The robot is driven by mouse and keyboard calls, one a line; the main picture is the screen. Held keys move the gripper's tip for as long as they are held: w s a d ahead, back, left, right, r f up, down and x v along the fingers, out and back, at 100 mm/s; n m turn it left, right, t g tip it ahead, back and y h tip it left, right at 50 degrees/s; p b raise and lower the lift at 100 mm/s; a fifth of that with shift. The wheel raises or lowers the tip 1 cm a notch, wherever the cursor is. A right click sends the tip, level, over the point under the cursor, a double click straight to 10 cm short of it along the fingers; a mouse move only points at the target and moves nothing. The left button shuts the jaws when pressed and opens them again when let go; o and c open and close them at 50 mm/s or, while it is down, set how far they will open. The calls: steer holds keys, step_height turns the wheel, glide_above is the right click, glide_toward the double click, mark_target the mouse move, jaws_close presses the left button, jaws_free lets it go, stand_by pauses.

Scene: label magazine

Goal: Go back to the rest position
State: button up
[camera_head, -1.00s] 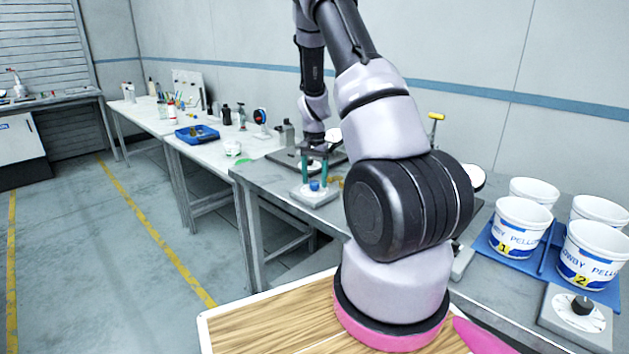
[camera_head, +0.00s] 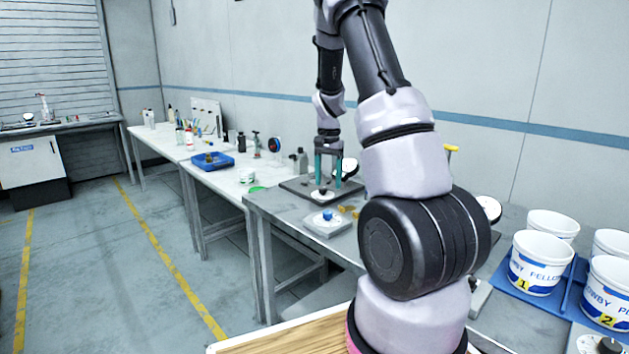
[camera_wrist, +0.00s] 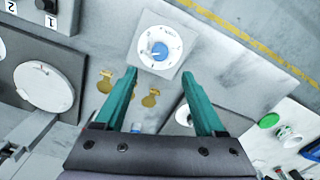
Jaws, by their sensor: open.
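My gripper (camera_head: 327,180) is at the far end of my raised arm, with its green fingers pointing down over the grey bench. In the wrist view my gripper (camera_wrist: 165,95) shows two green fingers spread wide apart with nothing held between them. Beyond the fingertips there is a grey plate with a white dial and a blue knob (camera_wrist: 158,50); the same blue knob shows in the head view (camera_head: 327,214). Brass-coloured pieces (camera_wrist: 150,98) lie on the bench near the fingers.
White numbered buckets (camera_head: 537,265) stand on a blue mat at the right. A blue tray (camera_head: 212,161) and several bottles are on the white table at the left. A dark plate (camera_head: 300,187) lies below the gripper. The floor left of the benches is clear.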

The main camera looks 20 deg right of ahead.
steer(key=s+a+r+n+t+y, duration=0.1)
steer(key=s+a+r+t, duration=0.1)
steer(key=s+a+r, duration=0.5)
steer(key=s+a+r+n+t+y, duration=0.15)
steer(key=s+r, duration=0.25)
steer(key=r, duration=0.8)
steer(key=s+a+r+n+t, duration=0.1)
steer(key=s+a+r+t, duration=0.1)
steer(key=s, duration=0.6)
steer(key=s+a+r+n+t, duration=0.1)
steer(key=s+a+r, duration=0.3)
steer(key=s, duration=0.4)
steer(key=shift+a+r+n+t, duration=0.15)
steer(key=shift+a+n+t, duration=0.2)
steer(key=shift+a+n, duration=0.3)
steer(key=shift+d+h, duration=0.1)
steer(key=shift+h, duration=0.15)
